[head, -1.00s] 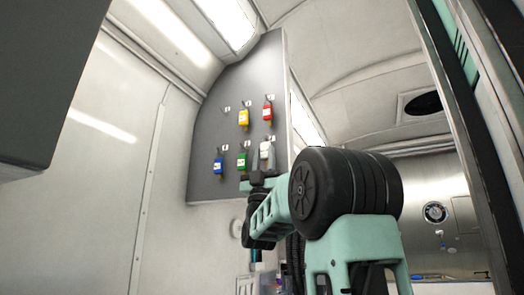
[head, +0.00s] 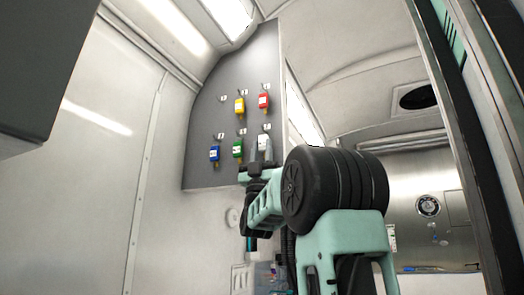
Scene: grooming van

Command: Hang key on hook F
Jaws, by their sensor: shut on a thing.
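A grey board (head: 200,174) on the wall carries two rows of small labelled hooks; the letters are too small to read. A white key tag (head: 264,142) is at the right end of the lower row, just under its hook. My gripper (head: 259,158) is at this tag from below and is shut on it. The arm hides part of the gripper and the tag's lower end. I cannot tell whether the tag's ring is over the hook.
Yellow (head: 239,106) and red (head: 263,101) tags hang in the upper row, whose left hook (head: 222,99) is empty. Blue (head: 214,153) and green (head: 238,149) tags hang in the lower row, the green close to my gripper. A dark cabinet (head: 45,60) juts in at upper left.

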